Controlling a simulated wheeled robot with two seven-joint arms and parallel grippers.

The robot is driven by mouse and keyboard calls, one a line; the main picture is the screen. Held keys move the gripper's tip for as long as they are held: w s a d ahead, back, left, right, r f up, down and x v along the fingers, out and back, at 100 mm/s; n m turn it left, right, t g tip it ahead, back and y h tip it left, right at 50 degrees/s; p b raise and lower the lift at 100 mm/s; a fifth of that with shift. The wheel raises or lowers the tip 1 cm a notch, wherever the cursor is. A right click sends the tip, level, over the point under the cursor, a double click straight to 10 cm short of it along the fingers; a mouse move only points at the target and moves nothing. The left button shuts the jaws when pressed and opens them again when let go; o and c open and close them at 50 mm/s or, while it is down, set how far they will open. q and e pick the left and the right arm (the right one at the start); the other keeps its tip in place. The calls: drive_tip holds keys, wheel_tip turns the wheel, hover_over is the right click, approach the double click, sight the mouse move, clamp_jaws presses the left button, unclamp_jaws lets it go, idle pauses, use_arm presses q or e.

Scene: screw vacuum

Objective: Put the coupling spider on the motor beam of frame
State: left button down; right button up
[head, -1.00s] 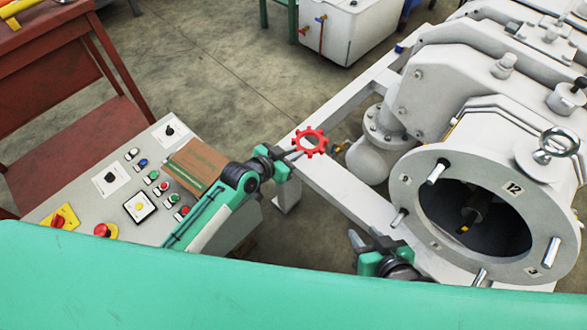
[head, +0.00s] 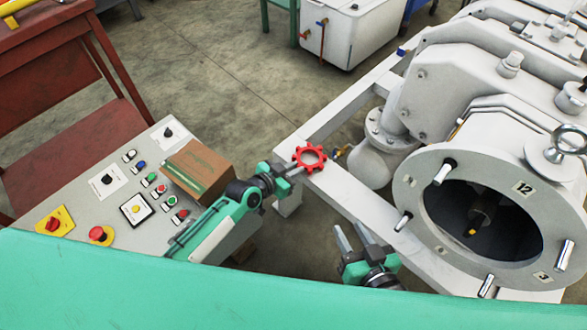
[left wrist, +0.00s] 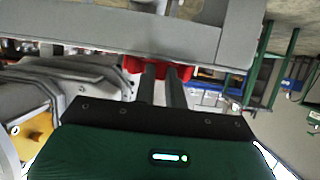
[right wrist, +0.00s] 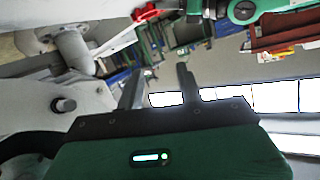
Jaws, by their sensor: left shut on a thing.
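The red, toothed, ring-shaped coupling spider (head: 309,157) is at the tips of my left gripper (head: 294,171), which is shut on its near edge. In the head view the spider overlaps the near left corner of the pale frame beam (head: 345,194). Whether it touches the beam cannot be told. In the left wrist view the spider (left wrist: 131,64) is partly hidden behind the fingers, right beside the beam (left wrist: 110,32). The right wrist view also shows the spider (right wrist: 150,12). My right gripper (head: 354,236) is open and empty, near the beam's near side.
The large grey vacuum pump (head: 440,95) with its round open flange (head: 410,190) stands on the frame at the right. A control panel (head: 90,190) with buttons and a cardboard box (head: 205,165) is at the left. Bare floor (head: 230,80) lies behind.

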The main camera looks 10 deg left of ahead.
use_arm(q)
drive_tip(key=c, duration=1.8)
unclamp_jaws()
drive_tip(key=shift+f, duration=0.1)
drive_tip(key=o, duration=0.3)
drive_tip(key=shift+o, duration=0.2)
use_arm(e)
drive_tip(key=shift+w+r, duration=0.1)
